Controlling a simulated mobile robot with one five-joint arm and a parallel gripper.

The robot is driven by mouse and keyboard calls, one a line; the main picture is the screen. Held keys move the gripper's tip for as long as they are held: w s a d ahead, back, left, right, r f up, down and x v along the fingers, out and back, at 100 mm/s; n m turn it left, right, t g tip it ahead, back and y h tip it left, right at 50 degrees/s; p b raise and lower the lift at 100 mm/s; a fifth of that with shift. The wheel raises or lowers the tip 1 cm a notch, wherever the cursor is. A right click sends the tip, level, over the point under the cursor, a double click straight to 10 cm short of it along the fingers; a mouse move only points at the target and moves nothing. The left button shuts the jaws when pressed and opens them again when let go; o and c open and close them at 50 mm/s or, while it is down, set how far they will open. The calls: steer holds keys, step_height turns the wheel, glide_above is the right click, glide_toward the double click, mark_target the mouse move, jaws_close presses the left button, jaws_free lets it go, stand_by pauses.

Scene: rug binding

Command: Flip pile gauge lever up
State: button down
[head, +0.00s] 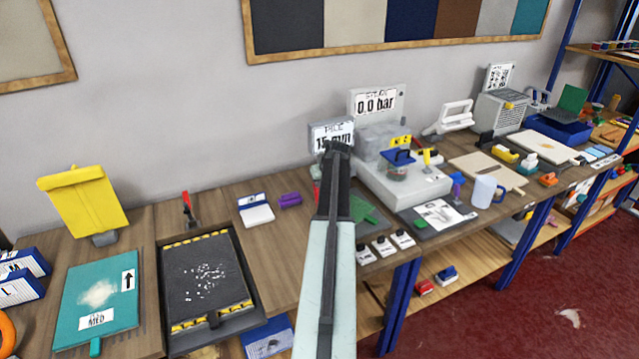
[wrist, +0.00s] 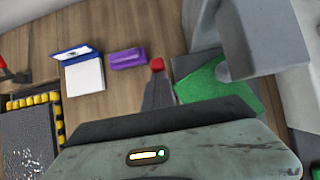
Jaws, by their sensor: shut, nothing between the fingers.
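The pile gauge (head: 331,138) is a grey box with a display reading "PILE 15 mm" in the head view. Its green pad (head: 366,214) is partly hidden behind my arm; the pad also shows in the wrist view (wrist: 222,96) beside a grey block. A small red knob (wrist: 157,63), apparently the lever's end, shows left of the pad; a sliver of red (head: 317,192) shows left of my arm. Most of the lever is hidden, so I cannot tell its tilt. My gripper (head: 338,150) is shut and empty. Its dark fingers (wrist: 157,88) point at the knob; contact is unclear.
A purple block (wrist: 127,58) and a blue-and-white pad (wrist: 82,73) lie left of the knob. A dark mat in a tray (head: 207,270) lies further left, with another red-handled lever (head: 188,207) behind it. A grey pressure machine (head: 402,180) stands close on the right.

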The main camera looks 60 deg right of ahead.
step_height(320, 180, up, 11)
steer(key=s+a+p, duration=0.1)
steer(key=p, duration=1)
steer(key=shift+s+a, duration=0.2)
steer(key=shift+s, duration=0.2)
steer(key=shift+w, duration=0.1)
